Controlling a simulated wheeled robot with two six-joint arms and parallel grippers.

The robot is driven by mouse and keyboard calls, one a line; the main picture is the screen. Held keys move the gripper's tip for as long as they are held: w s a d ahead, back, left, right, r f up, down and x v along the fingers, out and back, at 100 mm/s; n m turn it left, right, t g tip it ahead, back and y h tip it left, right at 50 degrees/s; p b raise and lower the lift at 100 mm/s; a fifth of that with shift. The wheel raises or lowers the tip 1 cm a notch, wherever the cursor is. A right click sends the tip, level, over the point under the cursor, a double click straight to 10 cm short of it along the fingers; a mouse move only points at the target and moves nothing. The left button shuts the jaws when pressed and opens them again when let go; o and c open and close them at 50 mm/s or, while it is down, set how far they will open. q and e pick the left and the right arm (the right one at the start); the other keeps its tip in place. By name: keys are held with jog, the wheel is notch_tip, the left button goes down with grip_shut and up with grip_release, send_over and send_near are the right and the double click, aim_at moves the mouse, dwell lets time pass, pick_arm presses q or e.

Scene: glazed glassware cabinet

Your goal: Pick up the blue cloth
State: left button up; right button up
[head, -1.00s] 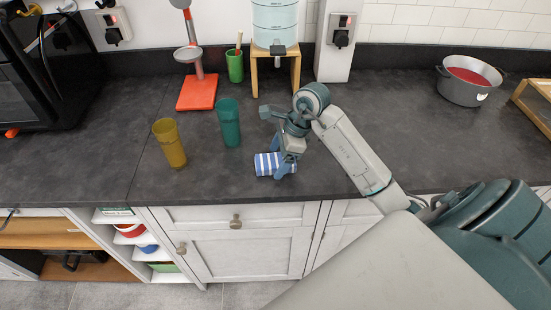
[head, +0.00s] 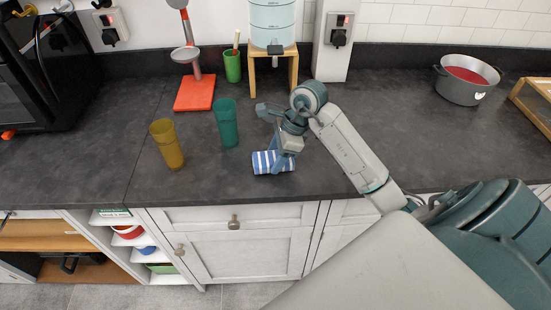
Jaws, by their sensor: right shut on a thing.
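The blue cloth (head: 264,163) is a rolled, blue-and-white striped bundle on the dark worktop near its front edge. My right gripper (head: 279,163) points down over its right part, with the fingers shut on it. The cloth appears to rest on the worktop still; any gap beneath it cannot be made out. The fingers hide some of the cloth's right end. My left gripper is not in view.
An amber cup (head: 167,144) and a teal cup (head: 226,122) stand left of the cloth. Behind are a red-based stand (head: 194,93), a green pot (head: 232,66) and a dispenser on a wooden stand (head: 275,51). A grey pot (head: 466,88) stands far right.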

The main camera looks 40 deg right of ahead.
aim_at(268, 165)
jog(key=shift+r, duration=0.45)
jog(key=shift+s+a+r+b, duration=0.8)
jog(key=shift+a+b, duration=0.2)
jog(key=shift+b, duration=0.15)
jog(key=s+a+r+p, duration=0.1)
jog(key=s+a+p, duration=0.7)
jog(key=a+p, duration=0.2)
jog(key=shift+s+r+p, duration=0.35)
jog(key=shift+p, duration=0.45)
jog(key=shift+a, duration=0.1)
